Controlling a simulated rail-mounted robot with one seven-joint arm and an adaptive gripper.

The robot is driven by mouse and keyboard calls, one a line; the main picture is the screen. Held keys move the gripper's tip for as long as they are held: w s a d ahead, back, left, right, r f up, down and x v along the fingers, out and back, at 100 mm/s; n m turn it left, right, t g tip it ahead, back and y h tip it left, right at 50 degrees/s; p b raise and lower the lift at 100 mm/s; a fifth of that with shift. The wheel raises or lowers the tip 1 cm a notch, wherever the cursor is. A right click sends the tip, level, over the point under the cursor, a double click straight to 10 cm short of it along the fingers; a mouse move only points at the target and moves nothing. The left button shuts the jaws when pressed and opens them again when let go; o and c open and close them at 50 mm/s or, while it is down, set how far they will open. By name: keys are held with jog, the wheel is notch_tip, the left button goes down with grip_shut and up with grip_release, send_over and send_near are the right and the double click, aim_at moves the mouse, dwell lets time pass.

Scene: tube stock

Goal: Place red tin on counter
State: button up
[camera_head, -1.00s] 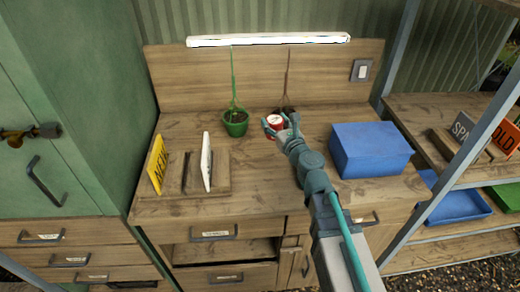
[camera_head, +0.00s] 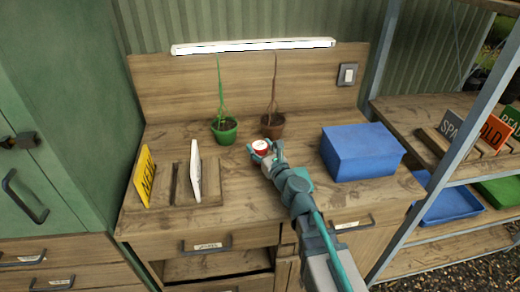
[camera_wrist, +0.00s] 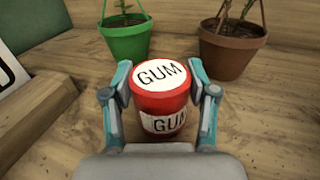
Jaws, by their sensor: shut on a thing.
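The red tin (camera_wrist: 160,103), with a white lid and label reading GUM, stands upright between the two fingers of my gripper (camera_wrist: 162,100). The fingers touch it on both sides. In the head view the red tin (camera_head: 261,147) shows at the tip of my gripper (camera_head: 261,152), over the middle of the wooden counter (camera_head: 240,178). In the wrist view its base is partly hidden, and I cannot tell whether it touches the wood.
A green pot (camera_head: 225,130) and a brown pot (camera_head: 272,126), each with a plant, stand just behind the tin. A blue box (camera_head: 360,152) is to the right. A wooden rack (camera_head: 180,200) with upright signs is to the left. Bare counter lies between.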

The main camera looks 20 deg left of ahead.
jog(key=shift+f, duration=0.15)
jog(key=o, duration=1.3)
jog(key=shift+c, duration=0.2)
jog(key=shift+r, duration=0.2)
